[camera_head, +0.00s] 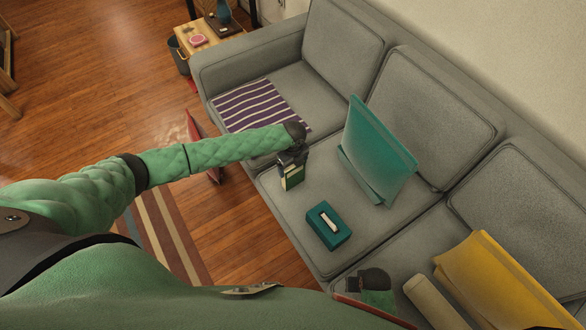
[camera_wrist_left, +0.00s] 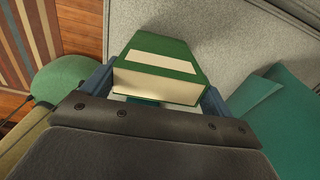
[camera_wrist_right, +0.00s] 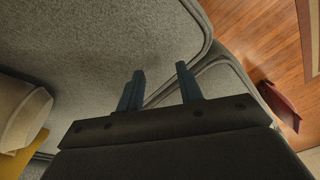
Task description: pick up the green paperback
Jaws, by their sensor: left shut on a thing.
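The green paperback (camera_head: 292,177) is at my left gripper (camera_head: 292,160) over the middle of the grey sofa. In the left wrist view the book (camera_wrist_left: 165,62) shows its green cover with a pale label and its cream page edges. The two fingers of the left gripper (camera_wrist_left: 160,95) are shut on its sides. I cannot tell whether the book touches the seat. My right gripper (camera_wrist_right: 158,85) is open and empty, with its two fingers apart; part of the right hand shows at the bottom of the head view.
A teal tissue box (camera_head: 328,226) sits on the sofa seat (camera_head: 285,218) near the book. A teal cushion (camera_head: 378,155) leans behind it. A striped cloth (camera_head: 252,105) lies on the left seat. A yellow cushion (camera_head: 495,280) and a beige roll (camera_head: 435,303) are at the right.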

